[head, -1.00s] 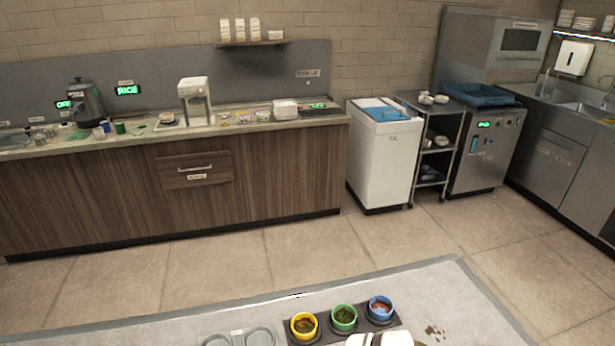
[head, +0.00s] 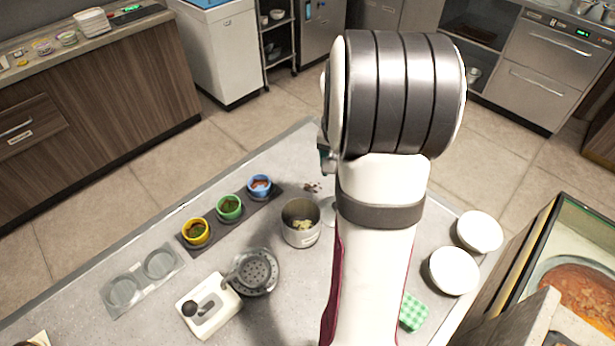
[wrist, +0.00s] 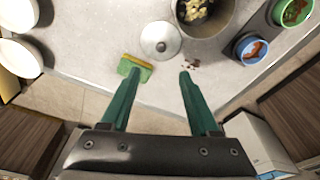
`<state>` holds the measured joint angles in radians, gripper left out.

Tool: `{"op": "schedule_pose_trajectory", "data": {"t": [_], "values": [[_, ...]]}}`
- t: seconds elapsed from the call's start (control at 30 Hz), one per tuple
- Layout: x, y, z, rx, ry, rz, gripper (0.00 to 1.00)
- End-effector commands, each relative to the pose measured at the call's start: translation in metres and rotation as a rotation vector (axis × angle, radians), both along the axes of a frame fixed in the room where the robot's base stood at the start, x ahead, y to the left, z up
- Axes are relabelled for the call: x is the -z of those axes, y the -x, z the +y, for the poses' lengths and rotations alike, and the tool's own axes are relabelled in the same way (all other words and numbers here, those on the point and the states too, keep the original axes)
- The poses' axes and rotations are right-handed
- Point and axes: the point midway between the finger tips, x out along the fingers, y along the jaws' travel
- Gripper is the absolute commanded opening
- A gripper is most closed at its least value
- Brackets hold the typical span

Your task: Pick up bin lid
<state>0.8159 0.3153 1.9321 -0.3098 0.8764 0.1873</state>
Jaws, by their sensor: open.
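The bin lid (wrist: 160,41), a round pale metal disc with a dark centre knob, lies flat on the worktop in the wrist view. In the head view only a sliver of it (head: 329,212) shows beside my arm. The open metal bin (head: 300,222) with food scraps inside stands beside the lid; it also shows in the wrist view (wrist: 205,14). My gripper (wrist: 159,75), with two green fingers, is open and empty. In the wrist picture, the lid is just beyond its fingertips.
A yellow-green sponge (wrist: 135,66) lies by the left fingertip. Dark crumbs (wrist: 192,64) lie near the right one. Yellow (head: 196,232), green (head: 229,208) and blue (head: 259,187) sauce cups stand in a row left of the bin. White bowls (head: 454,271) are at the right.

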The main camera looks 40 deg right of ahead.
Motion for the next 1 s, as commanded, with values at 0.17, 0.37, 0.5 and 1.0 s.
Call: {"op": "schedule_pose_trajectory", "data": {"t": [0.17, 0.37, 0.5, 1.0], "values": [[0.053, -0.002, -0.005, -0.001, -0.007, 0.005, 0.62], [0.088, -0.005, -0.011, -0.001, -0.004, 0.003, 0.62], [0.112, -0.007, -0.015, -0.001, -0.005, 0.003, 0.62], [0.141, -0.011, -0.02, -0.001, -0.003, 0.0, 0.46]]}}
